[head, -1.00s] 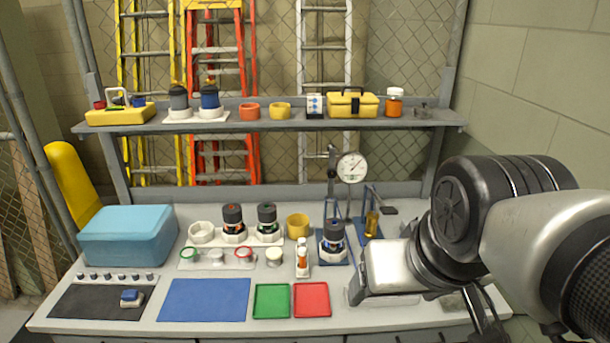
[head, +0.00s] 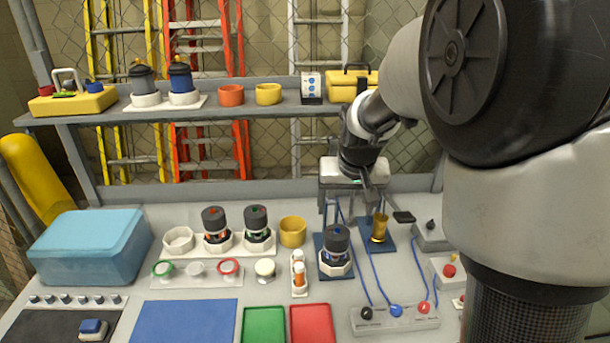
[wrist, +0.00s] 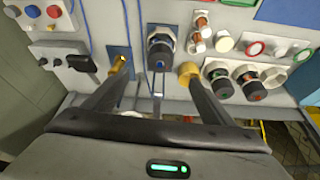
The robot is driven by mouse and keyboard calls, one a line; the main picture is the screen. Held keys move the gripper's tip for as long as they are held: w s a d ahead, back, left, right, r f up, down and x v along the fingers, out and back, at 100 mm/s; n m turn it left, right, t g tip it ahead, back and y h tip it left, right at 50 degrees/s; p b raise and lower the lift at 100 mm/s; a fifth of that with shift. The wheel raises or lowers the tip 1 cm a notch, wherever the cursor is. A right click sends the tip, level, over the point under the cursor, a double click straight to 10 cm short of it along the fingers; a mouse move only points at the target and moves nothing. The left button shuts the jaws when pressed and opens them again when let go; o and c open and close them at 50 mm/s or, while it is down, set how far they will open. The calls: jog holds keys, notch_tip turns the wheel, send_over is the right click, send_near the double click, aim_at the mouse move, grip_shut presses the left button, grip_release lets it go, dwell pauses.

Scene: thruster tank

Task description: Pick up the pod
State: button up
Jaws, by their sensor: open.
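A dark-capped pod (head: 336,243) with blue parts stands upright in a white base on a blue mat. Two similar pods, one with orange parts (head: 215,225) and one with green parts (head: 256,223), stand in white holders to its left. I cannot tell which pod is meant. My gripper (head: 347,205) is open, apparently empty, above the back of the bench, behind the blue pod. In the wrist view my fingers (wrist: 157,75) spread apart, with the blue pod (wrist: 160,52) beyond the gap between them. The orange pod (wrist: 218,82) and green pod (wrist: 250,85) show there at right.
A shelf (head: 225,110) with several items crosses behind. Green (head: 264,325) and red (head: 312,325) trays lie in front.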

aim_at(338, 231)
jog(key=x, duration=1.3)
jog(key=shift+w+f, duration=0.1)
jog(key=shift+w, duration=0.3)
jog(key=shift+p+x, duration=0.6)
jog(key=shift+x, duration=2.1)
jog(key=c, duration=1.8)
notch_tip(338, 231, up, 10)
jog(key=shift+r, duration=0.1)
